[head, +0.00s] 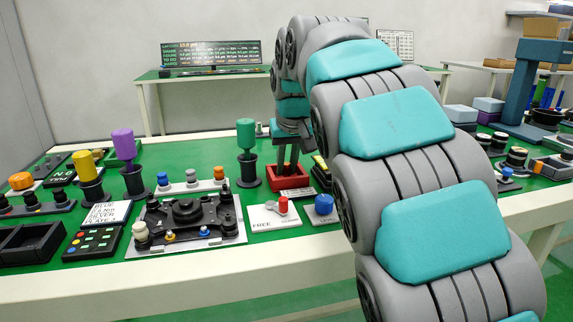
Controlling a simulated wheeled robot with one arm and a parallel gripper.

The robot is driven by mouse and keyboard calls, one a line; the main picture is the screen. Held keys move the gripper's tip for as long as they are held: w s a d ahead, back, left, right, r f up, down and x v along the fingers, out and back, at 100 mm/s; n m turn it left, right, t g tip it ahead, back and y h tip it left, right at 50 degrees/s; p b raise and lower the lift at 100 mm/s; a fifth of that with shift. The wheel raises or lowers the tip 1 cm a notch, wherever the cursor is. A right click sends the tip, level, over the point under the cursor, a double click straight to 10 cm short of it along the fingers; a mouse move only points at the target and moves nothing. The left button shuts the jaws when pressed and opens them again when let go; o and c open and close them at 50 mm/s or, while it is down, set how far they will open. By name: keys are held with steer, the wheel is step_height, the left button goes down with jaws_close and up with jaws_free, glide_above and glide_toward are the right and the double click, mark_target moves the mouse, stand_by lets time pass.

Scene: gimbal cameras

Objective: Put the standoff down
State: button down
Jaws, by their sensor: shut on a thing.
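My gripper (287,162) points down into a small red open box (290,183) on the green table, with its dark fingers close together at or just inside the box. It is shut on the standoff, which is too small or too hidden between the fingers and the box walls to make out. I cannot tell whether the standoff touches the box floor.
A green knob on a black stand (247,150) is close left of the box. A white plate with a red knob (273,215) and a blue knob (324,207) are in front. A black fixture (187,215) stands front left. Several parts crowd the table's right side.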

steer(key=c, duration=1.1)
jaws_free()
steer(key=shift+r, duration=0.25)
steer(key=v, duration=1.1)
steer(key=shift+s+r, duration=0.25)
steer(key=shift+r, duration=0.1)
